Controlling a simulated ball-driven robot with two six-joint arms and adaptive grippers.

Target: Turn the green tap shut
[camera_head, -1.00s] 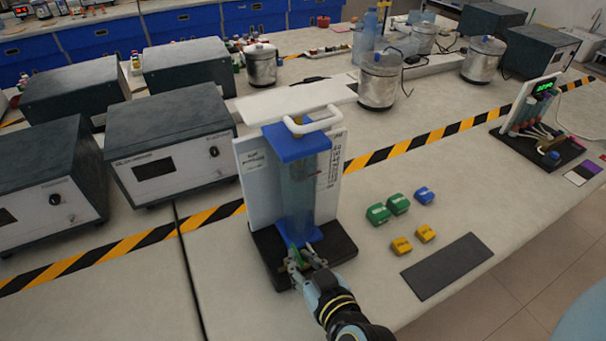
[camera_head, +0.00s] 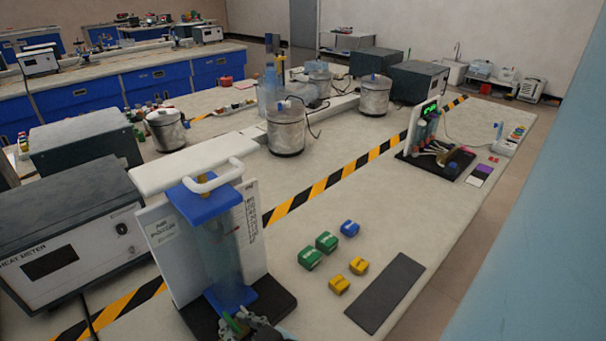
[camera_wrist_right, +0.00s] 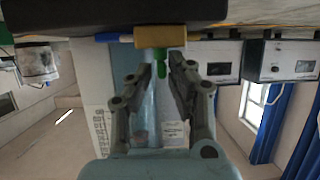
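The green tap (camera_head: 232,323) is low on the front of the clear apparatus column (camera_head: 220,262), which has a blue top and stands on a black base (camera_head: 268,303). My right gripper (camera_head: 258,327) is at the bottom edge of the head view, beside the tap and partly cut off. In the right wrist view, upside down, the green tap (camera_wrist_right: 161,69) hangs from a tan fitting (camera_wrist_right: 160,37). The fingers of my right gripper (camera_wrist_right: 158,78) are spread on both sides of the tap with gaps visible. Contact cannot be told. My left gripper is not in view.
Green, blue and yellow small blocks (camera_head: 326,242) lie right of the apparatus, near a dark grey mat (camera_head: 386,292). A heat meter box (camera_head: 75,245) stands to the left. Metal pots (camera_head: 286,130) stand behind. The bench between blocks and striped tape is clear.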

